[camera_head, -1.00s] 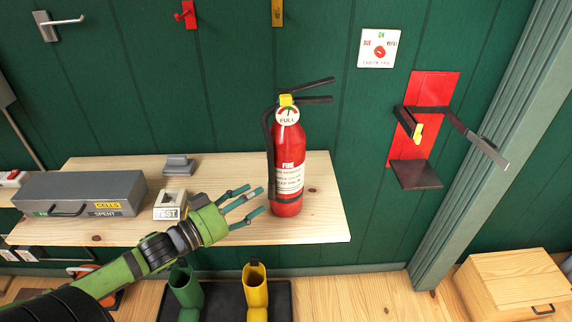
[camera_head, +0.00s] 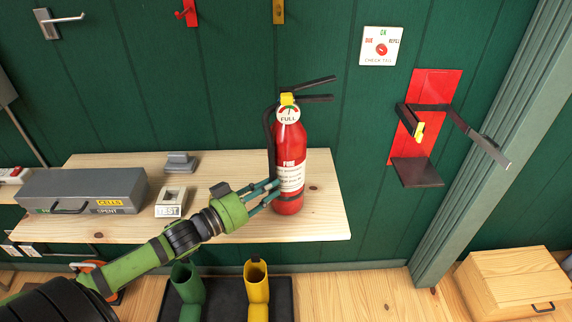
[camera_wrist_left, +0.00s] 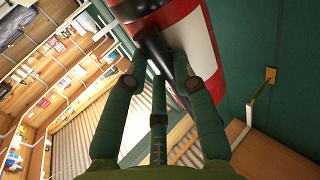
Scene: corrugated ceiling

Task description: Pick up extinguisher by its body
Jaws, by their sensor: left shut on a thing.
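The red fire extinguisher (camera_head: 291,148) stands upright on the wooden shelf, with a yellow-collared black handle, a FULL gauge tag and a black hose down its left side. The far side of the body is hidden. My right gripper is not in view.
A red wall bracket (camera_head: 433,95) with black arms is on the green wall at right. A grey case (camera_head: 85,185), a white TEST box (camera_head: 171,201) and a grey block (camera_head: 178,163) share the shelf (camera_head: 325,215). Green and yellow boots (camera_head: 257,285) stand below.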

